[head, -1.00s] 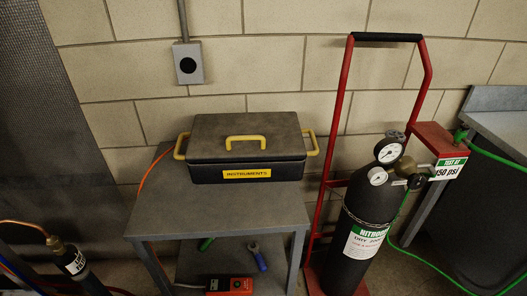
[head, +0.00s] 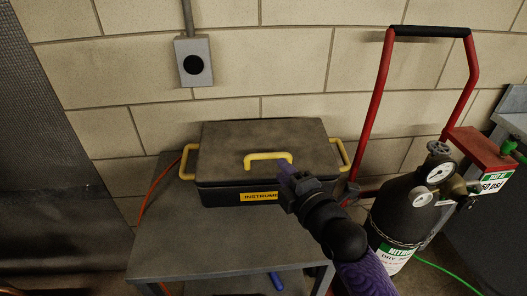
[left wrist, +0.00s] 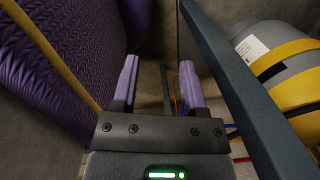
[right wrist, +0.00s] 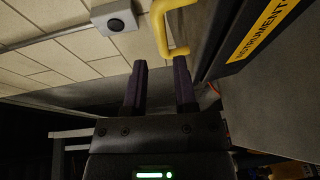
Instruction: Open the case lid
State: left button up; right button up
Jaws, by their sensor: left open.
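The dark instrument case (head: 222,160) stands on the grey table with its lid (head: 230,137) shut. A yellow handle (head: 262,156) is at the lid's front edge, above the yellow label (head: 258,197). My right gripper (head: 284,170) is at the handle's right end and hides part of the case front. In the right wrist view its fingers (right wrist: 160,62) are apart, with the yellow handle (right wrist: 163,28) just beyond the tips; contact cannot be told. My left gripper (left wrist: 158,68) shows only in its wrist view, open and empty, low beside a dark table leg.
The grey table (head: 190,240) has bare top in front of the case. A red hand truck (head: 378,95) with a black nitrogen cylinder (head: 397,212) stands close on the right. The block wall with a grey outlet box (head: 193,61) is behind.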

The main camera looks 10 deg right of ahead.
aim_at(270, 158)
jog(key=x, duration=0.1)
jog(key=b+x, duration=0.1)
jog(key=x, duration=0.3)
jog(key=shift+w+a+f+b, duration=0.1)
jog(key=shift+w+f+b, duration=0.05)
jog(key=shift+f+b, duration=0.25)
jog(key=shift+w+a+r, duration=0.1)
jog(key=shift+w+a, duration=0.1)
jog(key=shift+w, duration=0.4)
jog(key=shift+w+r, duration=0.1)
jog(key=c, duration=0.4)
pick_arm(q)
jog(key=f, duration=0.1)
jog(key=s+f, duration=0.1)
jog(key=shift+d+f, duration=0.1)
jog(key=shift+f, duration=0.3)
pick_arm(e)
grip_shut()
pick_arm(q)
jog(key=shift+s, duration=0.1)
jog(key=shift+s+r+g, duration=0.1)
jog(key=shift+s+g, duration=0.2)
jog(key=shift+s, duration=0.15)
jog(key=shift+w, duration=0.35)
jog(key=shift+w+d, duration=0.1)
jog(key=shift+w, duration=0.1)
